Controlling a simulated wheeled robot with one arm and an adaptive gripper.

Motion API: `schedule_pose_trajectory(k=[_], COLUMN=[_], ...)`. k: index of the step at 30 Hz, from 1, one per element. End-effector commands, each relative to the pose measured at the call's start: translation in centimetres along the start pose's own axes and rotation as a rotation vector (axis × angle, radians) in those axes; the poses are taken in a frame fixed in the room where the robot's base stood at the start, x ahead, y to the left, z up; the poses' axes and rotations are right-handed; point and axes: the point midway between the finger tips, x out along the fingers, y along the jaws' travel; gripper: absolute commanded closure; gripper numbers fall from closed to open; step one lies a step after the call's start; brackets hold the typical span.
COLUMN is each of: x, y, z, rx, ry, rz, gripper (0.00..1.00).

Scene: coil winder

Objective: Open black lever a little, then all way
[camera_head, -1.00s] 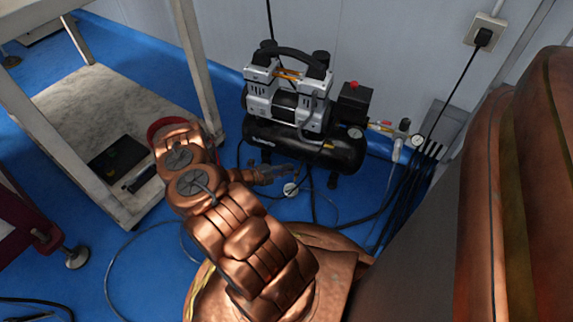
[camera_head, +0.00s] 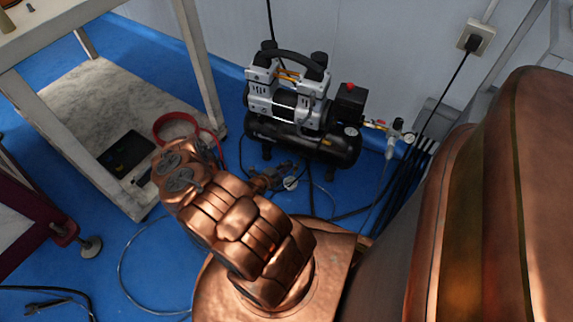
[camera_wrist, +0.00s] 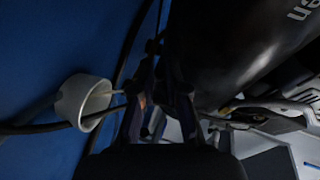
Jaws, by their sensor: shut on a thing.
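The black air compressor (camera_head: 300,140) stands on the blue floor by the wall. In the wrist view, its tank (camera_wrist: 240,45) fills the upper right. My gripper (camera_head: 280,177) is low in front of the tank, next to a round white gauge (camera_head: 290,183). In the wrist view, my gripper (camera_wrist: 158,105) has its fingers close together beside the white gauge body (camera_wrist: 85,101). It is shut on a small dark part, probably the black lever. The dark fingers and shadow hide most of that part, so its angle cannot be told.
A white-framed table (camera_head: 195,60) stands at the left, with a red hose loop (camera_head: 163,121) by its leg. Black hoses and cables (camera_head: 395,180) run along the right of the compressor. A wall socket (camera_head: 478,36) is at upper right.

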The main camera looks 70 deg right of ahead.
Motion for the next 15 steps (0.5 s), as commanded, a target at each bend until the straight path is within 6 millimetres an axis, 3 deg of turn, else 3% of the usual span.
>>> schedule_pose_trajectory(k=[8,9,15], x=[-0.11,-0.11,-0.06], y=[-0.01,0.0,0.01], z=[0.09,0.09,0.02], rx=[0.0,0.0,0.0], ry=[-0.003,-0.003,-0.001], rz=[0.0,0.0,0.001], gripper=[1.0,0.85,0.64])
